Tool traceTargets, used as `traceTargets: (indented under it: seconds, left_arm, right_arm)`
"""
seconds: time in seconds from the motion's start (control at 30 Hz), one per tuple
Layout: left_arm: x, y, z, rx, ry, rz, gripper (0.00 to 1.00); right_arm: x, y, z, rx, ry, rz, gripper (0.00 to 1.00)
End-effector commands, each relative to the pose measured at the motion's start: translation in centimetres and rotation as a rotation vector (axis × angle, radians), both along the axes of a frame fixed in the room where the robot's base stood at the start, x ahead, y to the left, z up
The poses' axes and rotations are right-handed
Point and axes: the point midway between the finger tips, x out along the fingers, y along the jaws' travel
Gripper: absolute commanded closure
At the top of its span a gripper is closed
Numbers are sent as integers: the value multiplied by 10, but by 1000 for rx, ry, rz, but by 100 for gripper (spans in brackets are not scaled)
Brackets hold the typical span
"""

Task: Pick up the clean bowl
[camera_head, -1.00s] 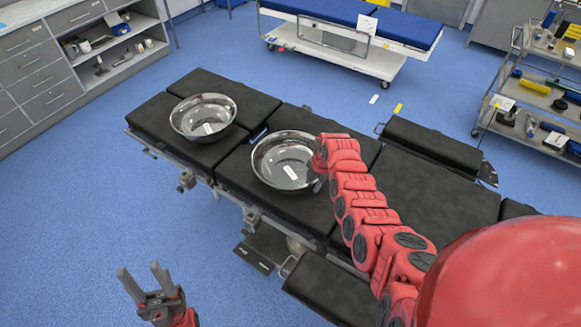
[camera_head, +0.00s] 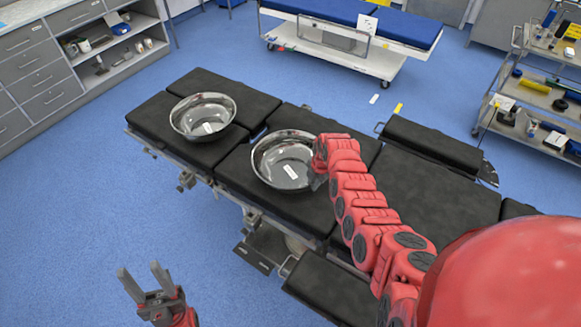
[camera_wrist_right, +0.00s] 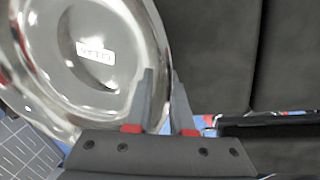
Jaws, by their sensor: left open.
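Two shiny metal bowls stand upright on the black operating table (camera_head: 425,190). The left bowl (camera_head: 191,112) is on the table's left section. The nearer right bowl (camera_head: 272,150) is on the middle section, with a small white label inside. My left gripper (camera_head: 140,275) is open and empty, low over the floor.
A bed with a blue mattress (camera_head: 350,14) stands at the back. A trolley with tools (camera_head: 533,125) is at the right. Grey drawers (camera_head: 40,70) stand at the left. Blue floor is clear around the table's left side.

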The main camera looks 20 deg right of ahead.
Motion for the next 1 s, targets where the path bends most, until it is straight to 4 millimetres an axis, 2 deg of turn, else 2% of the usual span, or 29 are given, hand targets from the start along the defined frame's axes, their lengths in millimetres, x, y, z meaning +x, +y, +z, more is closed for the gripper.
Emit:
traceTargets:
  seconds: [0.03, 0.1, 1.0]
  left_arm:
    - [0, 0, 0, 0, 0, 0, 50]
    - [0, 0, 0, 0, 0, 0, 50]
    - [0, 0, 0, 0, 0, 0, 50]
  right_arm:
    - [0, 0, 0, 0, 0, 0, 90]
    - [0, 0, 0, 0, 0, 0, 100]
    - [-1, 0, -1, 0, 2, 0, 100]
